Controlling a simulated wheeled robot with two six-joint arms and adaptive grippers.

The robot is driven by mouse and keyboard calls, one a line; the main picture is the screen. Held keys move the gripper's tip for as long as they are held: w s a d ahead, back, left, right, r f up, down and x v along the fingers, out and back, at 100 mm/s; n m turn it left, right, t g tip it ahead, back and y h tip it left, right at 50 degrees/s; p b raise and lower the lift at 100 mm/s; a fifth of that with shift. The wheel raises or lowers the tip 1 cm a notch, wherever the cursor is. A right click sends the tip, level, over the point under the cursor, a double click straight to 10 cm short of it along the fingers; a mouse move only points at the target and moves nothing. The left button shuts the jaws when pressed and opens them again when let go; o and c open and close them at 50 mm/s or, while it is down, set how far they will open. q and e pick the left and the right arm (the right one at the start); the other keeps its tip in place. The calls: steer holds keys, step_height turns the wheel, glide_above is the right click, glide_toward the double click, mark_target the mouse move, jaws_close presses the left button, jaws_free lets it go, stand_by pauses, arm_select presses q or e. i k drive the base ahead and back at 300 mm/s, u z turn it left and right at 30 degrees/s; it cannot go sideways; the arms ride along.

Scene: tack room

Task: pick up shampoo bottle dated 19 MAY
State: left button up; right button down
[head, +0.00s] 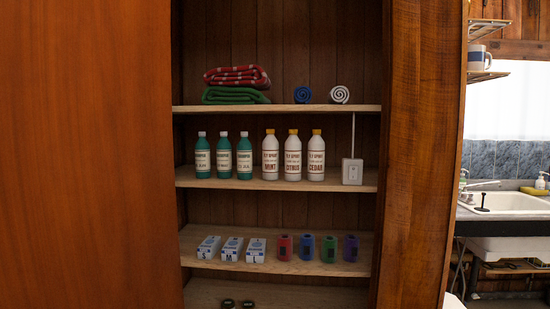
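Three green shampoo bottles with white labels and pale caps stand upright in a row on the second shelf: a left one (203,156), a middle one (224,156) and a right one (244,156). Their large label text looks like "SHAMPOO". Any date is too small to read from here, so I cannot tell which bottle is dated 19 MAY. Neither of my grippers is in view.
White spray bottles (293,156) stand right of the shampoo, then a white box (352,171) with a cord. Folded blankets (236,78) lie above; boxes (232,249) and coloured rolls (307,247) stand below. A wooden panel (85,155) borders the left; a sink (505,203) is right.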

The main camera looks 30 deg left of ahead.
mark_target(223, 149)
steer(key=i, duration=1.15)
steer(key=u, duration=0.3)
